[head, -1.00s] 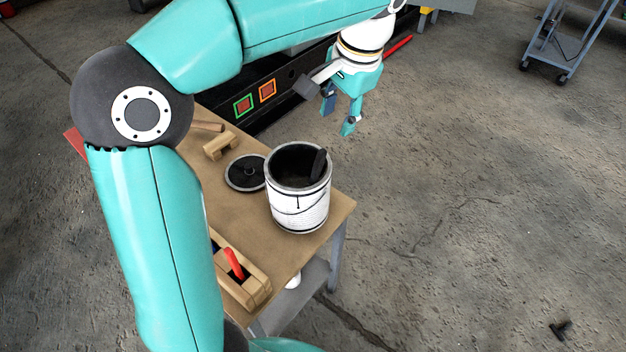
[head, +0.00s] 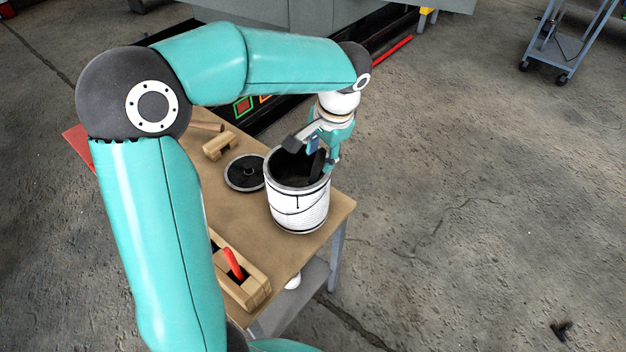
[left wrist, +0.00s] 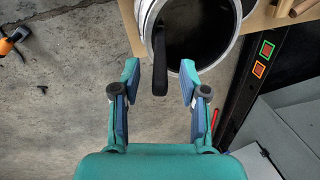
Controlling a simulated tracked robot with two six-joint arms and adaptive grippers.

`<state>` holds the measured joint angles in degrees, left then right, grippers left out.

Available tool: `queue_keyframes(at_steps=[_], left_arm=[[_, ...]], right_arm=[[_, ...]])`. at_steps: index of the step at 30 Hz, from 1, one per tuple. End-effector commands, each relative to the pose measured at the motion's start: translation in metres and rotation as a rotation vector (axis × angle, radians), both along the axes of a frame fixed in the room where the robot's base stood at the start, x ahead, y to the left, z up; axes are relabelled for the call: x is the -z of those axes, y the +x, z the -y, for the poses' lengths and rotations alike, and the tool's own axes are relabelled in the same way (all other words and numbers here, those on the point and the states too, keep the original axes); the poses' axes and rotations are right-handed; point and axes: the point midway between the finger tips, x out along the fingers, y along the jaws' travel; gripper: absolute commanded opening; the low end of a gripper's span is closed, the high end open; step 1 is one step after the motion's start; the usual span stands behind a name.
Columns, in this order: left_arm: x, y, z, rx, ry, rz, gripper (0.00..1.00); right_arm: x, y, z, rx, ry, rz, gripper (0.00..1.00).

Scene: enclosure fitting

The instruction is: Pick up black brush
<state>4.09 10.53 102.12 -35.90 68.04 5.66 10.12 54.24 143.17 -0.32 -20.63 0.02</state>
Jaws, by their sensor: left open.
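The black brush (head: 318,163) stands tilted in a white paint can (head: 298,208), its handle leaning on the can's right rim. In the left wrist view the brush handle (left wrist: 159,62) reaches over the rim of the can (left wrist: 228,40), its end between my fingers. My left gripper (head: 324,160) is open at the can's rim, its fingers on either side of the handle. In the left wrist view my left gripper (left wrist: 160,75) shows a gap on both sides of the handle. The brush's lower end is hidden in the dark can. My right gripper is not in view.
The can stands on a wooden workbench (head: 235,207) near its right corner. A round black lid (head: 245,173) lies left of it. A wooden box with a red-handled tool (head: 233,263) is at the front, and a wooden block (head: 219,146) behind. Open floor lies to the right.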

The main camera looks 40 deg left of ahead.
Motion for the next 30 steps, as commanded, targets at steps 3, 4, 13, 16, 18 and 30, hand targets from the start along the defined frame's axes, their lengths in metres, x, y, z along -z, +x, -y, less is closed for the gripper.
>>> queue_keyframes(at_steps=[3,4,13,16,18,30], left_arm=[[0.018,-0.002,-0.004,-0.001,-0.002,-0.006,0.44],[0.022,-0.002,-0.005,-0.001,-0.001,-0.005,0.44],[0.034,-0.001,-0.007,-0.001,-0.001,-0.001,0.44],[0.033,-0.001,-0.007,-0.001,-0.001,-0.001,0.39],[0.033,-0.001,-0.008,-0.001,-0.001,-0.001,0.27],[0.033,-0.001,-0.008,-0.001,-0.001,-0.001,0.00]], right_arm=[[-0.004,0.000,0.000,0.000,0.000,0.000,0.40],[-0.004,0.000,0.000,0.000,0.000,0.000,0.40],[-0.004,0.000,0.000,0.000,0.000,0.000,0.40],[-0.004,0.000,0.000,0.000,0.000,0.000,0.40],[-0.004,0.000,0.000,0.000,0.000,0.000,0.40],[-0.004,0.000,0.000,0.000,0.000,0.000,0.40]])
